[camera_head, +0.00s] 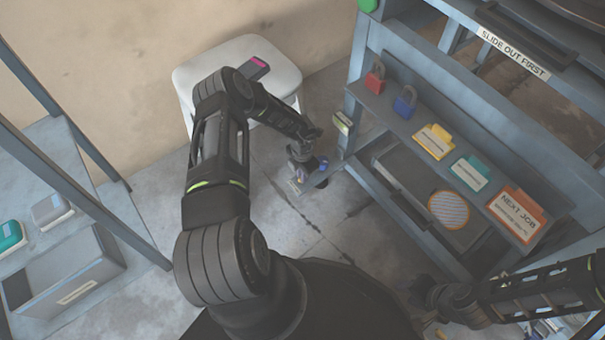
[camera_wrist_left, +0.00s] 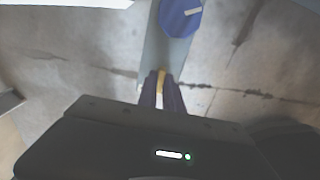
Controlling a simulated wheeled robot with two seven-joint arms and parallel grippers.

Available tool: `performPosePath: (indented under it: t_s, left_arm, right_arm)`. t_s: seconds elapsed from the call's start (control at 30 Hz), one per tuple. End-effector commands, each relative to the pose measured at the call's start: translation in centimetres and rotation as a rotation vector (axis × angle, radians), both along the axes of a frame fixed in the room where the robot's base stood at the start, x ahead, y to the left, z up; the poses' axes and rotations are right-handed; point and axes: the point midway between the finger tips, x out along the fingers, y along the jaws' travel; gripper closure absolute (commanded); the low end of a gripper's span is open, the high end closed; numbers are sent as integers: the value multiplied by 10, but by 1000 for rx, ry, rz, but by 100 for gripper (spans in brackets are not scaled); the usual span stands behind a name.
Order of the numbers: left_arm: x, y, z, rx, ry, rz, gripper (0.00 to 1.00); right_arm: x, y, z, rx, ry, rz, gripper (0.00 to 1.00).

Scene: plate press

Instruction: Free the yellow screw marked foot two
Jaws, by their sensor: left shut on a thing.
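My left gripper (camera_head: 299,176) reaches down to the floor-level foot of the press, left of the shelves. In the left wrist view its dark fingers (camera_wrist_left: 162,90) are shut on a small yellow piece (camera_wrist_left: 161,79), which looks like the yellow screw. Most of it is hidden between the fingers, and no marking can be read on it. A grey metal strip (camera_wrist_left: 166,50) runs under it, with a round blue knob (camera_wrist_left: 181,18) bearing a pale mark beyond. The blue knob also shows in the head view (camera_head: 323,164). My right gripper (camera_head: 427,292) is low at the right, its fingers unclear.
A white stool (camera_head: 190,76) with a dark, pink-ended device (camera_head: 254,68) stands behind my left arm. The shelf at right carries a red padlock (camera_head: 375,78), a blue padlock (camera_head: 405,101) and coloured cards. A grey bin (camera_head: 70,268) is at left. Floor between is clear.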

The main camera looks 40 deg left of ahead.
Motion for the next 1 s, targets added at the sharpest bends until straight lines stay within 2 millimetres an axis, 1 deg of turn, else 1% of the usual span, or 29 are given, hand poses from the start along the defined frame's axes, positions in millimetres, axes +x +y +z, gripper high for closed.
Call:
performPosePath:
  t_s: [0.03, 0.07, 0.3, 0.57, 0.67, 0.77, 1.0]
  left_arm:
    - [0, 0, 0, -1, -1, 3, 100]
    - [0, 0, 0, -1, -1, 2, 88]
    - [0, 0, 0, 0, -1, 1, 69]
    - [0, 0, 1, 0, -1, 0, 68]
    - [0, 0, 6, 0, -1, 0, 68]
    - [0, 0, 18, 1, -1, 0, 68]
    - [0, 0, 58, 0, -1, -1, 68]
  right_arm:
    - [0, 0, 0, 0, 0, 0, 64]
    - [0, 0, 0, 0, 0, 0, 64]
    - [0, 0, 0, 0, 0, 0, 64]
    - [0, 0, 0, 0, 0, 0, 64]
    - [0, 0, 3, 0, 1, 0, 64]
    - [-1, 0, 9, 1, 3, 1, 64]
    - [-5, 3, 26, 6, 10, 9, 64]
